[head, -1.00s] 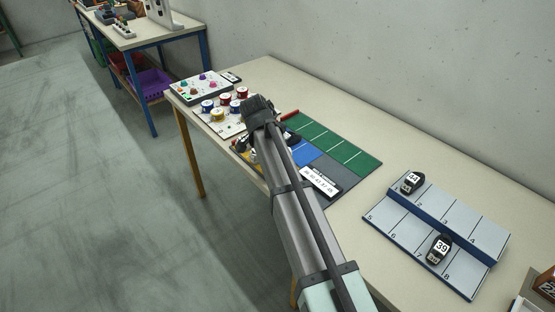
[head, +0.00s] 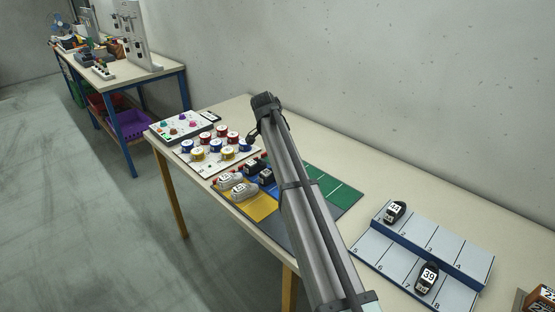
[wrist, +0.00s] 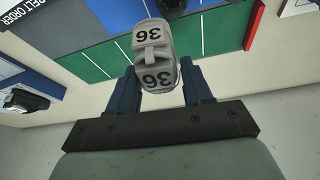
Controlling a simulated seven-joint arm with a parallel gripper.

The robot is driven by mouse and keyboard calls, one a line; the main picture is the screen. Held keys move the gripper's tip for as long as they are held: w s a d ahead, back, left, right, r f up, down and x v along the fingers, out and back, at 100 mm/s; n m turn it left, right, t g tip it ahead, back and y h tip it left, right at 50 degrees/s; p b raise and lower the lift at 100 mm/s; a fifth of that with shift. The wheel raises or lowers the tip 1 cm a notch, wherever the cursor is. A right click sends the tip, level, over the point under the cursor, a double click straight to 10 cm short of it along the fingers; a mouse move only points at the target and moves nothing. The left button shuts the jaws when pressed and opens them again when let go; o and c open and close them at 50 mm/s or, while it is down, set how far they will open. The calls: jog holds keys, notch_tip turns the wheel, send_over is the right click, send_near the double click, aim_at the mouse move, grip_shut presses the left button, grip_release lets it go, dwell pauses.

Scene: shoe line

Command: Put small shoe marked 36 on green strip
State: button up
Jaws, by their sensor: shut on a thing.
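The small grey shoe marked 36 (wrist: 153,45) is between the two fingers of my gripper (wrist: 158,85) in the wrist view. My gripper is shut on it. The green strip (wrist: 224,32), divided by white lines, lies beyond the shoe there. I cannot tell how high the shoe is above it. In the head view the green strip (head: 335,190) shows to the right of my arm, which covers part of it. The shoe and my fingers are hidden in the head view.
Light shoes (head: 240,190) stand on the yellow strip (head: 262,210), dark shoes (head: 255,167) on the blue one. A numbered rack (head: 455,255) holds shoes 44 (head: 395,212) and 39 (head: 427,278). Spools (head: 218,145) stand left. A red block (wrist: 254,25) edges the green strip.

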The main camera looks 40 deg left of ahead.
jog(key=w+a+r+n, duration=0.1)
jog(key=w+a, duration=0.7)
jog(key=a, duration=0.3)
jog(key=shift+y, duration=0.4)
jog(key=shift+s+f, duration=0.15)
jog(key=shift+f, duration=4.8)
jog(key=shift+f, duration=0.1)
jog(key=o, duration=0.6)
jog(key=shift+f, duration=0.1)
jog(key=shift+o, duration=0.8)
jog(key=shift+r, duration=0.25)
jog(key=v, duration=1.2)
